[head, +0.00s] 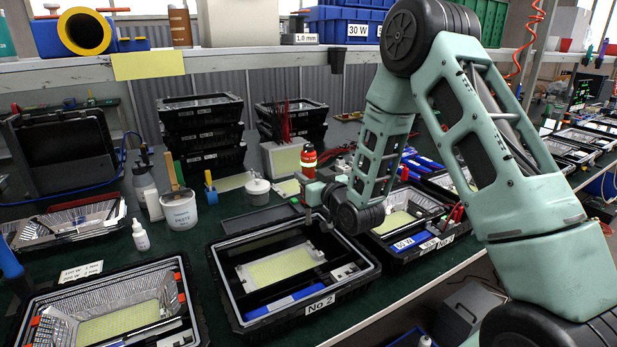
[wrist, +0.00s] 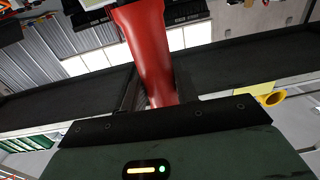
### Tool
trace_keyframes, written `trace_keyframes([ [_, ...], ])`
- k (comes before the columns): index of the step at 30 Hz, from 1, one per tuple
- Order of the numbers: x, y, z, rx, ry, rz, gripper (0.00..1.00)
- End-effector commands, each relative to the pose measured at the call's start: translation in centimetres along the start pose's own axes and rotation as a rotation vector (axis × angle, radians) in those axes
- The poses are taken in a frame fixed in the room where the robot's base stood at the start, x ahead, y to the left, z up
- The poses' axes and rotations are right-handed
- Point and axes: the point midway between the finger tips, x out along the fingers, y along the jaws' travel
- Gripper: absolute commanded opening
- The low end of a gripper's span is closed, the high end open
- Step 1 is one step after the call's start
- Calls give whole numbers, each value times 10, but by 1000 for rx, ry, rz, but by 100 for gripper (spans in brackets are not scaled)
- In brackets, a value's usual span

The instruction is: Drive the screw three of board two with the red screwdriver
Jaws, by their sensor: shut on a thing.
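My gripper (wrist: 155,92) is shut on the red screwdriver (wrist: 145,45), whose red body runs up between the fingers in the wrist view. In the head view my gripper (head: 312,190) is over the far right part of the housing labelled No 2 (head: 228,290). A red body with a pale band (head: 309,158) stands just above the fingers and appears to be the screwdriver. Board two (head: 280,267) is a pale yellow-green LED panel lying inside that housing. Its screws are too small to make out, and the screwdriver's tip cannot be made out.
An open housing with a reflector (head: 35,318) is at the front left, and another housing (head: 440,240) is to the right. A paste tub (head: 179,210) and a dropper bottle (head: 140,236) stand at left. Stacked black housings (head: 205,150) are behind. A shelf (head: 215,60) spans the back.

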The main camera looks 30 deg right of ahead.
Motion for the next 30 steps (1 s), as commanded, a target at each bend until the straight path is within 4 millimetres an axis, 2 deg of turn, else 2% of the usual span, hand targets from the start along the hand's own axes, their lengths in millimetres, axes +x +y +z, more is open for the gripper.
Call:
trace_keyframes([
  [30,0,0,47,0,3,0,3],
])
